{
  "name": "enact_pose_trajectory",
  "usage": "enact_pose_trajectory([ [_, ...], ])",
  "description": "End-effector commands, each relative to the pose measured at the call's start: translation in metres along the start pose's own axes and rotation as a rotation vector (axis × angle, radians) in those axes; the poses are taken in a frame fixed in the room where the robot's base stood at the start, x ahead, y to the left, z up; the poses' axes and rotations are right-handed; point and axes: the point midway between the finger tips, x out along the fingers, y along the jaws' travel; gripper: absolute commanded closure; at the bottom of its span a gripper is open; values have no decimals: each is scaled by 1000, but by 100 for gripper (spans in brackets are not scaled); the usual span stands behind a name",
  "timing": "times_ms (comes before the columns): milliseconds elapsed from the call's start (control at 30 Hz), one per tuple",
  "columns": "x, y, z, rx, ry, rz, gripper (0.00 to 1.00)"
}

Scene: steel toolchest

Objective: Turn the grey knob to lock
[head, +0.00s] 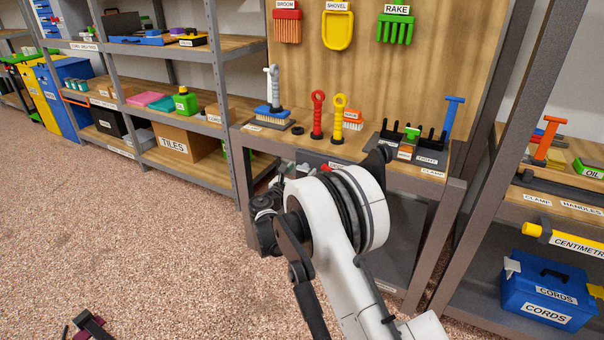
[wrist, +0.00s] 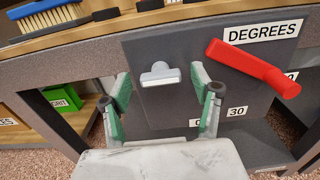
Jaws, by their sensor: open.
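The grey knob (wrist: 160,75) is a small pale T-shaped handle on a dark grey panel (wrist: 160,40) in the wrist view. Its bar lies roughly level, tilted slightly. My gripper (wrist: 162,92) is open, with one green-padded finger to the left of the knob and one to the right. The knob shows in the gap between them, and neither finger appears to touch it. In the head view my arm hides the knob and most of my gripper.
A red lever (wrist: 255,70) sits right of the knob, under a DEGREES label (wrist: 263,32) and close to my right finger. A brush (wrist: 48,17) lies on the bench top above. A green GRIT box (wrist: 63,98) stands on a lower shelf at left.

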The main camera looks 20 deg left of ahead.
Motion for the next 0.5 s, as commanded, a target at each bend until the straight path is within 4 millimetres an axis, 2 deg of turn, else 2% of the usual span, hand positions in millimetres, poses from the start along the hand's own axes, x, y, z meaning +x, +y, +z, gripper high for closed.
enact_pose_trajectory([
  [133,9,0,0,0,0,-1,40],
  [433,10,0,1,0,0,0,40],
  [500,10,0,1,0,0,0,49],
])
